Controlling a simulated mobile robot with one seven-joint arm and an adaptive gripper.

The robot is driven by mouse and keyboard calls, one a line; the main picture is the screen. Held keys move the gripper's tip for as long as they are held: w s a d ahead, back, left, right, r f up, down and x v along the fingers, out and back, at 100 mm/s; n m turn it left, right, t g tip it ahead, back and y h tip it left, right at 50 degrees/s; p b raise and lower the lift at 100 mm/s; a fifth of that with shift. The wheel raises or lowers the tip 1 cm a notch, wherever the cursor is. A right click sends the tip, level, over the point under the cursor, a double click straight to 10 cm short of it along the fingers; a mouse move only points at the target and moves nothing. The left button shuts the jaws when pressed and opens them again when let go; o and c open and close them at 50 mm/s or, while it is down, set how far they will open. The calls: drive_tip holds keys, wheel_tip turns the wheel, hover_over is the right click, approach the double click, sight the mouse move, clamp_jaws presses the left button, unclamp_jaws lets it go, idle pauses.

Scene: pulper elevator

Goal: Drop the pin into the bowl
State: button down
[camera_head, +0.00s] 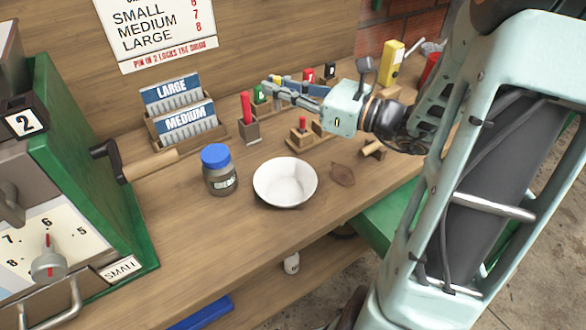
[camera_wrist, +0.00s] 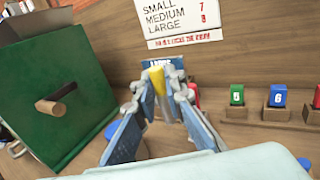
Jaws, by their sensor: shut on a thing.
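My gripper (camera_head: 268,90) is at the back of the bench, above and behind the bowl. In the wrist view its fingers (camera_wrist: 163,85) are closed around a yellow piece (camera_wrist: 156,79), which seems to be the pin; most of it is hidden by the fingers. A bit of yellow also shows beside the fingers in the head view (camera_head: 279,77). The white bowl (camera_head: 285,182) stands upright and empty on the bench, nearer the front edge, well apart from the gripper.
A blue-lidded jar (camera_head: 218,170) stands left of the bowl, a brown leaf-shaped piece (camera_head: 342,174) right of it. Behind are a red item in a wooden block (camera_head: 249,128), a card rack (camera_head: 184,125) and numbered tags (camera_wrist: 278,95). A green machine (camera_head: 60,140) stands left.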

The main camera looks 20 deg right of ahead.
drive_tip(key=s+f+n+g+y+b, duration=0.3)
drive_tip(key=s+f+g+b, duration=0.1)
drive_tip(key=s+f+b, duration=0.5)
drive_tip(key=b, duration=0.6)
hover_over(294, 189)
wheel_tip(294, 189, down, 6)
drive_tip(key=shift+w+r, duration=0.1)
drive_tip(key=shift+r, duration=0.1)
drive_tip(key=c, duration=1.9)
unclamp_jaws()
drive_tip(key=v, duration=1.2)
drive_tip(key=shift+w+r, duration=0.1)
